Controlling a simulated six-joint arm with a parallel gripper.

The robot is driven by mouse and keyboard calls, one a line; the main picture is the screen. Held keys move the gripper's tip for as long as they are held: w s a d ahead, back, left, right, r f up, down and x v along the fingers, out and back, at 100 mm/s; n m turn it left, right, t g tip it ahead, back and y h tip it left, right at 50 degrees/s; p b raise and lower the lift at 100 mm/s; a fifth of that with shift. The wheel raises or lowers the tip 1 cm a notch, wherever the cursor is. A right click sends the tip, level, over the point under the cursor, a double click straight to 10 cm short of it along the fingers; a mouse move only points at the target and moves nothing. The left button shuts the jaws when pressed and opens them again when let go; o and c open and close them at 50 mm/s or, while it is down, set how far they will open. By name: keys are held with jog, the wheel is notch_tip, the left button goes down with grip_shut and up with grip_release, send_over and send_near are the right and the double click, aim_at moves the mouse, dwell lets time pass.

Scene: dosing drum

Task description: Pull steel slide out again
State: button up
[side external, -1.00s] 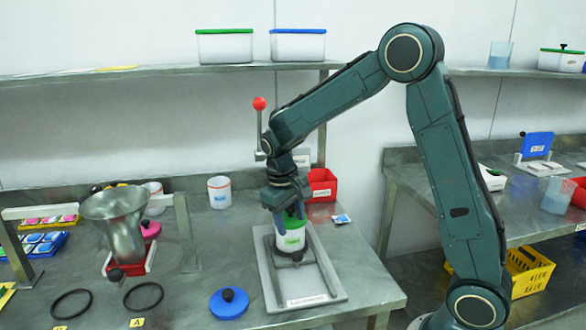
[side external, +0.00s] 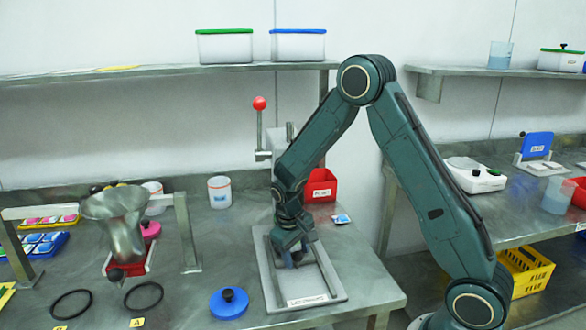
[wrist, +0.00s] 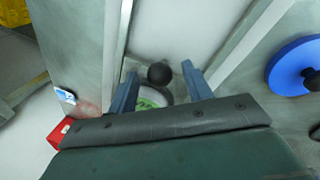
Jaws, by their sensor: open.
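The steel slide (wrist: 131,68) shows in part in the wrist view, with a round black knob (wrist: 160,73) standing out from it. My gripper (wrist: 158,72) is open, with one blue-grey finger on each side of the knob; I cannot tell whether either touches it. A white and green drum (wrist: 150,98) shows between the fingers, behind the knob. In the side view my gripper (side external: 293,260) is low over the grey framed stand (side external: 333,290), and it hides the drum and most of the slide.
A blue lid (side external: 229,304) with a black knob lies left of the stand. A red bin (side external: 320,186) and a white cup (side external: 219,192) stand behind. A steel funnel (side external: 118,225) stands further left. A lever with a red ball (side external: 259,103) rises behind the stand.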

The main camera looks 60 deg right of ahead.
grip_shut()
jog(key=s+a, duration=1)
dwell(0.4)
grip_release()
jog(key=shift+w+r, duration=0.1)
notch_tip(320, 180, up, 13)
jog(key=a, duration=0.2)
jog(key=shift+w+a+r, duration=0.15)
jog(key=shift+w+a, duration=0.05)
jog(key=shift+a, duration=0.05)
dwell(0.6)
jog(key=shift+r, duration=0.1)
